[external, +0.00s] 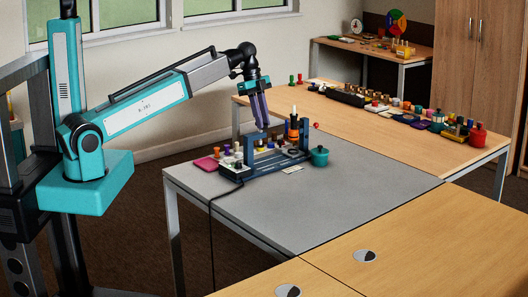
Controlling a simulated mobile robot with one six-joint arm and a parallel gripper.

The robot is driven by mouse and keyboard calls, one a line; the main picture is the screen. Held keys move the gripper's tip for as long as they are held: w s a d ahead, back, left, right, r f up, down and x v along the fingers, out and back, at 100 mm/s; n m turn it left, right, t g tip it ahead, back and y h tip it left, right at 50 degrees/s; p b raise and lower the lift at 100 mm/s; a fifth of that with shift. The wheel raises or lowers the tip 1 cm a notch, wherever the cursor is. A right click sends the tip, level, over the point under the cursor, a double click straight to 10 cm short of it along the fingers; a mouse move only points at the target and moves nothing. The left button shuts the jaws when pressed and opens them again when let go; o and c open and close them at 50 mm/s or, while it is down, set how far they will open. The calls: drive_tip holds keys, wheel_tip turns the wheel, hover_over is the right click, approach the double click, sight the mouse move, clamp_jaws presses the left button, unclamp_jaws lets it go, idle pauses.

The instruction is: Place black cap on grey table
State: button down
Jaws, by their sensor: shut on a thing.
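The grey table (315,222) stands in the middle of the external view, its front left part bare. My gripper (262,126) points down over the blue rack (262,163) at the table's far side. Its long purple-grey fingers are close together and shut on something. What they hold is too small to make out at this distance. I cannot pick out the black cap for certain; it may be between the fingertips. Whether the fingertips touch the rack is not clear.
The rack bears several small coloured pieces and an orange-and-black upright item (293,129). A teal pot (319,156) stands at its right and a pink pad (206,163) at its left. A black cable (211,215) hangs over the edge. Wooden tables adjoin.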

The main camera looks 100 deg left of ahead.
drive_tip(key=s+a+m, duration=0.2)
drive_tip(key=s+a, duration=1)
drive_tip(key=a, duration=0.2)
wheel_tip(320, 180, down, 11)
drive_tip(key=shift+s+d+r, duration=0.2)
drive_tip(key=shift+f+p, duration=0.45)
drive_tip(key=shift+f, duration=2.65)
drive_tip(key=shift+f+p, duration=0.35)
drive_tip(key=shift+f, duration=1.55)
drive_tip(key=shift+f, duration=0.15)
